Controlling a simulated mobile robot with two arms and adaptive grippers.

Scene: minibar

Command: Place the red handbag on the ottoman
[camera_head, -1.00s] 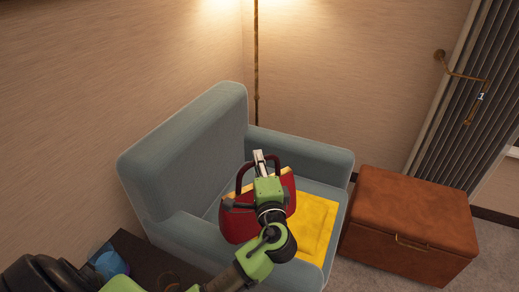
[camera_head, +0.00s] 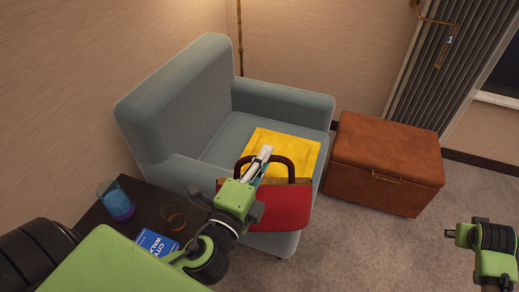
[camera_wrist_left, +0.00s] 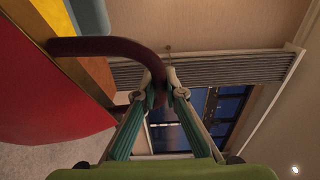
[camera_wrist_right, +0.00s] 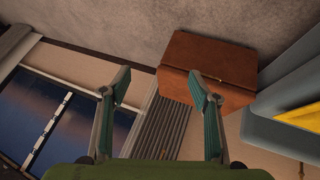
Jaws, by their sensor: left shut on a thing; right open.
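The red handbag (camera_head: 284,208) hangs from my left gripper (camera_head: 262,156) in front of the armchair's seat edge. The left wrist view shows the left gripper (camera_wrist_left: 165,82) shut on the bag's dark red handle (camera_wrist_left: 105,46), with the red body (camera_wrist_left: 40,95) to the left. The brown leather ottoman (camera_head: 385,165) stands on the floor right of the armchair, its flat lid bare. It also shows in the right wrist view (camera_wrist_right: 206,65). My right gripper (camera_wrist_right: 162,82) is open and empty; in the head view part of the right arm shows at the lower right.
A blue-grey armchair (camera_head: 185,105) with a yellow item (camera_head: 284,146) on its seat stands left of the ottoman. A dark side table (camera_head: 90,217) holds a blue glass (camera_head: 117,203), a round glass (camera_head: 173,215) and a blue book (camera_head: 157,243). Carpet (camera_head: 400,245) in front of the ottoman is clear.

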